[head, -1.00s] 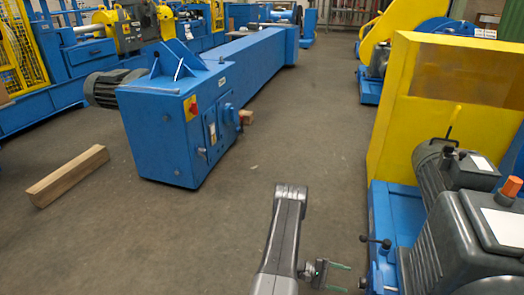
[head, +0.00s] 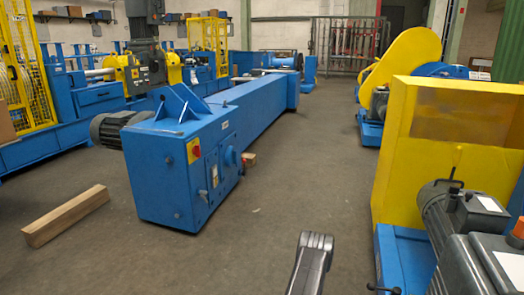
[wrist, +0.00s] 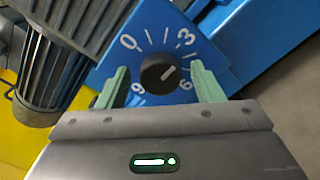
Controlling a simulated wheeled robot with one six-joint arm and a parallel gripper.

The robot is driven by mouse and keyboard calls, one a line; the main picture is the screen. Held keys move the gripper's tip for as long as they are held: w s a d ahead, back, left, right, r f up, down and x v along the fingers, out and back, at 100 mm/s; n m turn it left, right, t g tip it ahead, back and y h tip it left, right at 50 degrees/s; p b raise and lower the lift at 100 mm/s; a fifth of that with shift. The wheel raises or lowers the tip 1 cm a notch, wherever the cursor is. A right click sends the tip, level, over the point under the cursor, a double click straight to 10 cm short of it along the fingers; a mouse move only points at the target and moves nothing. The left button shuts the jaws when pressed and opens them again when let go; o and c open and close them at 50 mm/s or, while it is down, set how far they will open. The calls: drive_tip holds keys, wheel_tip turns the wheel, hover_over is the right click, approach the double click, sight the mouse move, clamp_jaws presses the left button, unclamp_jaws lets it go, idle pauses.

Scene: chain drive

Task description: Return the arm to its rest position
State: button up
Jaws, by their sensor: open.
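My arm (head: 311,262) rises at the bottom of the head view, right of centre. My gripper (wrist: 160,90) shows in the wrist view with two green fingers spread apart and nothing between them touching. Beyond the fingers is a blue panel with a dial and a black knob (wrist: 158,73), which appears between the fingertips; a gap to it cannot be judged exactly. The knob's white pointer aims to the upper right, between the top and the 6.
A blue machine (head: 165,180) with a long beam stands left of centre. A wooden beam (head: 65,215) lies on the floor at left. A yellow guard (head: 445,150) and grey motors (head: 465,220) stand close at right.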

drive_tip(key=p+v, duration=0.3)
drive_tip(key=v, duration=1.1)
drive_tip(key=s+d+n+b, duration=0.3)
drive_tip(key=s+d+n, duration=0.1)
drive_tip(key=d+n, duration=0.9)
drive_tip(key=shift+d+n, duration=0.35)
drive_tip(key=shift+n, duration=1.85)
